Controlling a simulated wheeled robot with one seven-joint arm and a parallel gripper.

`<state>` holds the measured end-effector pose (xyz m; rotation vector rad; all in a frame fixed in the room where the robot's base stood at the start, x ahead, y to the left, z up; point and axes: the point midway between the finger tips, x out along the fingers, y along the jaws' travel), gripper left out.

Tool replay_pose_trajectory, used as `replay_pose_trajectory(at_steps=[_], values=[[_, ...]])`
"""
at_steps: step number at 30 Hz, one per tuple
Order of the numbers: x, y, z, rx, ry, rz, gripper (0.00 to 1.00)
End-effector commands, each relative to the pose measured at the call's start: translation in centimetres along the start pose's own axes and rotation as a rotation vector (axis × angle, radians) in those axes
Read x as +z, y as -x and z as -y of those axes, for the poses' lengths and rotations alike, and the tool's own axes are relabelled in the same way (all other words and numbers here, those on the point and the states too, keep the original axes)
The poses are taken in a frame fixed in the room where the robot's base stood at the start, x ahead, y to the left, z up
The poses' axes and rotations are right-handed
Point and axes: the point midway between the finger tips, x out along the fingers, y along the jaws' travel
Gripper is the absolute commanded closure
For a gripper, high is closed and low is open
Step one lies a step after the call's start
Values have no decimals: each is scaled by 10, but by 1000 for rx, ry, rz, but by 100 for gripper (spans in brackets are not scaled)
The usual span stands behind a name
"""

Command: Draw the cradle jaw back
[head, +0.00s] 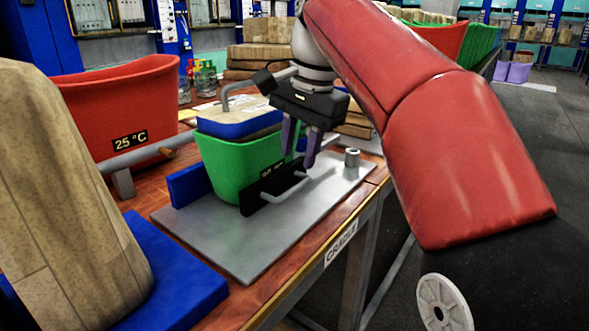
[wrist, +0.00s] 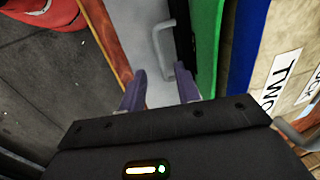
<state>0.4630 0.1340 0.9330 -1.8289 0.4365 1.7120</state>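The cradle is a grey metal plate (head: 235,245) on the wooden bench, with a blue fixed jaw (head: 188,184) on its left. The black cradle jaw (head: 256,196) stands upright against, or very close to, the right side of a green tub (head: 225,165). Its grey bar handle (head: 290,192) faces right. My gripper (head: 299,160) is open and empty, above and beside the handle. In the wrist view my gripper (wrist: 160,88) has its purple fingers apart, with the handle (wrist: 168,45) just beyond them, nearer the right finger. The black jaw (wrist: 186,35) shows beside it.
A blue-edged block (head: 240,124) with a bent handle sits in the tub's top. A small metal cylinder (head: 352,157) stands on the plate's far right. A red tub (head: 120,105) and a pale block (head: 60,190) crowd the left. The plate right of the jaw is mostly clear.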

Motion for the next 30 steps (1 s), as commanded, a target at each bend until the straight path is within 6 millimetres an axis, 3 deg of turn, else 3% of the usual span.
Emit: replay_pose_trajectory(at_steps=[3,10,23,30], values=[[0,-24,-2,2,1,1,68],[0,-56,-1,2,2,1,68],[0,-67,-1,0,2,-2,68],[0,-67,-1,0,2,-1,99]])
